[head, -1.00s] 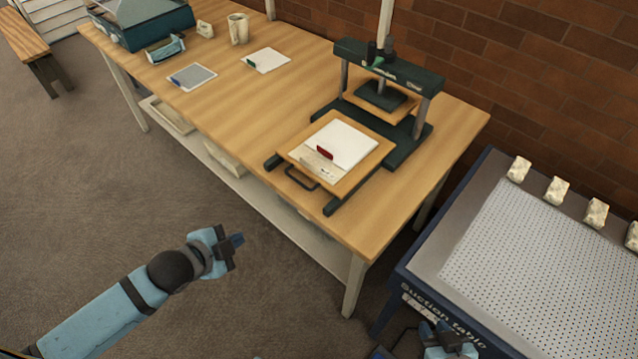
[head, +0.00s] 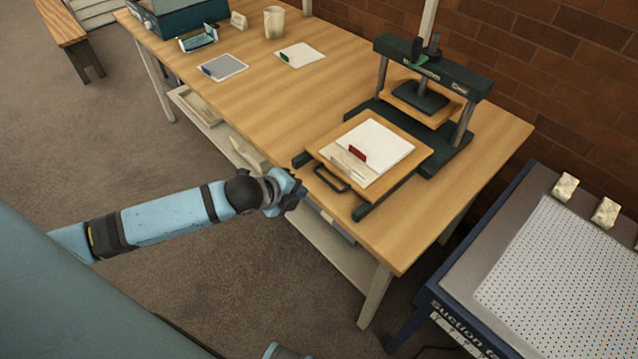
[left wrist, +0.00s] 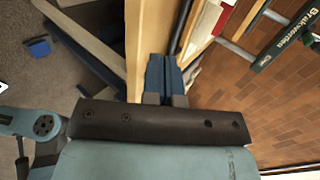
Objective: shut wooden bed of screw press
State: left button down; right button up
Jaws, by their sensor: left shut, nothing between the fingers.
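The screw press (head: 430,72) is a dark green frame with a screw and a platen, standing at the right end of the wooden table. Its wooden bed (head: 412,165) is slid out toward the table's front edge, on dark rails. White sheets with a dark red piece (head: 357,154) lie on the bed. A dark handle (head: 332,181) is on the bed's front edge. My left gripper (head: 297,190) is shut and empty, just left of the handle by the table's front edge. Its blue fingers also show in the left wrist view (left wrist: 163,76). My right gripper is out of view.
A suction table (head: 480,250) with pale blocks stands to the right. Two flat items, a mug (head: 274,22) and a teal box (head: 180,12) are on the table's left part. A low shelf (head: 340,255) runs under the table. Carpeted floor is clear in front.

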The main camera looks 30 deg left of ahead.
aim_at(365, 150)
pick_arm(q)
jog(key=w+f, duration=0.1)
jog(key=w, duration=0.1)
jog(key=w+d, duration=0.1)
jog(key=w, duration=0.1)
jog(key=w+d+f, duration=0.1)
jog(key=w, duration=0.1)
jog(key=shift+d+f, duration=0.1)
jog(key=shift+f, duration=0.25)
jog(key=shift+w+d, duration=0.2)
jog(key=shift+w, duration=0.45)
jog(key=w+d, duration=0.1)
jog(key=w, duration=0.3)
jog(key=w+d, duration=0.2)
jog(key=w, duration=0.3)
jog(key=w+d, duration=0.2)
jog(key=w, duration=0.3)
jog(key=shift+w, duration=0.2)
jog(key=shift+r, duration=0.1)
jog(key=shift+w, duration=0.1)
